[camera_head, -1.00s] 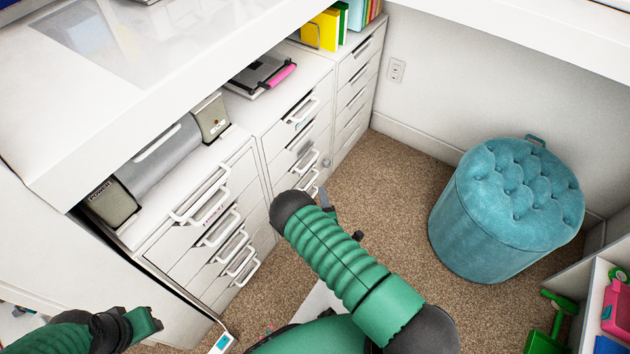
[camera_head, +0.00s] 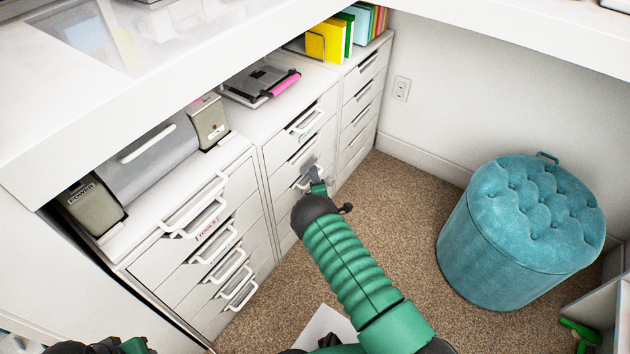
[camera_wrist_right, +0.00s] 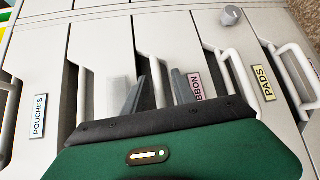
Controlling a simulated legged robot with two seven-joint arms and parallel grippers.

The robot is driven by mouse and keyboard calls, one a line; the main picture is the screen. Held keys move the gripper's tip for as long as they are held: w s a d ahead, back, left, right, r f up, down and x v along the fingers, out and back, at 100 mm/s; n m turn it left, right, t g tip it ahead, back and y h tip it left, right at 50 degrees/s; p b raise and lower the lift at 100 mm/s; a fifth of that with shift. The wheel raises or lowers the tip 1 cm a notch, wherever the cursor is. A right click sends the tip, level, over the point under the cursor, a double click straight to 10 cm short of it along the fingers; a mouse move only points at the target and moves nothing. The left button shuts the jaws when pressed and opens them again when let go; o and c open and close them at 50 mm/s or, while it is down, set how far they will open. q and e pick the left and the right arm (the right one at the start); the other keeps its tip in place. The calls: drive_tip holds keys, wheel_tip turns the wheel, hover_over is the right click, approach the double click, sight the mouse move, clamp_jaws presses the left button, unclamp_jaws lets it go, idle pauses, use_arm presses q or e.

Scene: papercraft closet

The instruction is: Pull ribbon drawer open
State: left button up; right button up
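My left gripper (camera_head: 132,346) is cut off at the bottom edge, far from this drawer.
A left cabinet (camera_head: 195,250) has several protruding handles. A teal tufted stool (camera_head: 520,225) stands on the right. Brown carpet (camera_head: 400,205) is clear between.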

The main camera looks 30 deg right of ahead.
drive_tip(key=shift+d, duration=0.1)
clamp_jaws()
drive_tip(key=shift+s+f, duration=0.15)
drive_tip(key=shift+f, duration=0.1)
idle(1.1)
